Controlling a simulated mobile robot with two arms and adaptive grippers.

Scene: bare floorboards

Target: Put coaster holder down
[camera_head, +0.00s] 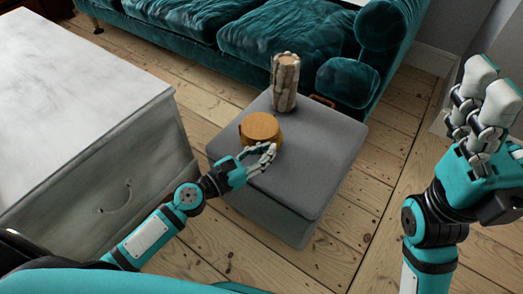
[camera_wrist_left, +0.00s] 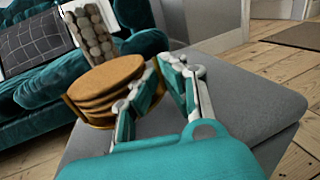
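The coaster holder (camera_head: 261,127), a round stack of tan coasters in a brass-coloured holder, sits upright on the grey ottoman (camera_head: 318,165). In the left wrist view the coaster holder (camera_wrist_left: 103,88) is left of the fingers, and one finger overlaps its right edge. My left gripper (camera_head: 266,153) is beside the holder's near side, low over the ottoman top. Its fingers (camera_wrist_left: 162,68) are apart with nothing visible between them. Whether a finger touches the holder is unclear. My right gripper (camera_head: 488,88) is raised at the right, fingers up, away from the holder; its finger gap is unclear.
A tall log-patterned cylinder (camera_head: 286,83) stands behind the holder on the ottoman. A teal sofa (camera_head: 270,40) is behind it. A pale grey cabinet (camera_head: 80,110) is at the left. The ottoman's right part is clear, and bare floorboards (camera_head: 385,165) surround it.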

